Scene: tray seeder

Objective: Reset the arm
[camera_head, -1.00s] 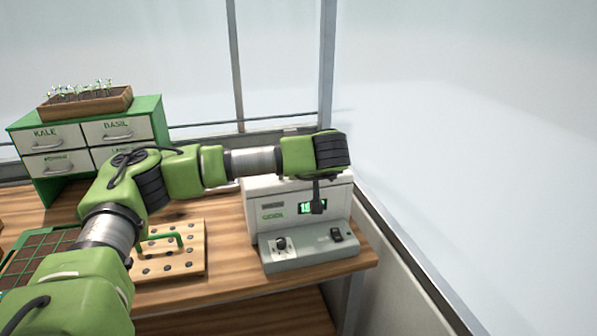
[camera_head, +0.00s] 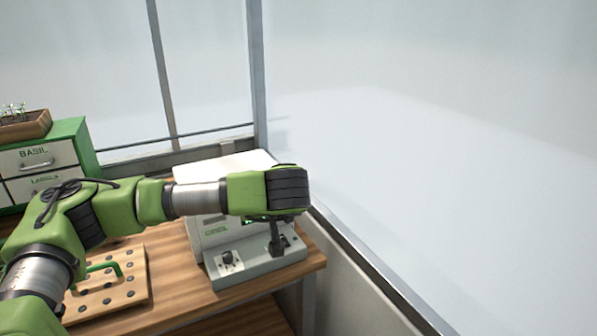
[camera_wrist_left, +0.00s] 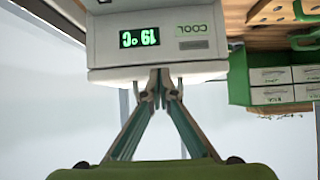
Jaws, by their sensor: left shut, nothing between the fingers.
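My left arm reaches in from the left in the head view. Its gripper (camera_head: 277,240) points down in front of the white cooling unit (camera_head: 203,232), over the right part of the unit's grey control ledge. In the left wrist view the fingers (camera_wrist_left: 164,88) meet at their tips, shut and empty, in front of the unit (camera_wrist_left: 110,55) with its lit green display (camera_wrist_left: 139,37). I cannot tell whether the tips touch the unit. The gripper partly hides the display and the ledge's right side in the head view. My right gripper is not in view.
A black knob (camera_head: 228,258) stands on the ledge's left. A wooden peg board (camera_head: 135,285) with a green handle (camera_head: 104,267) lies left on the table. Green-framed drawers (camera_head: 87,150) carry a seedling box (camera_head: 30,127). A wall and window frame (camera_head: 257,75) border the table's right.

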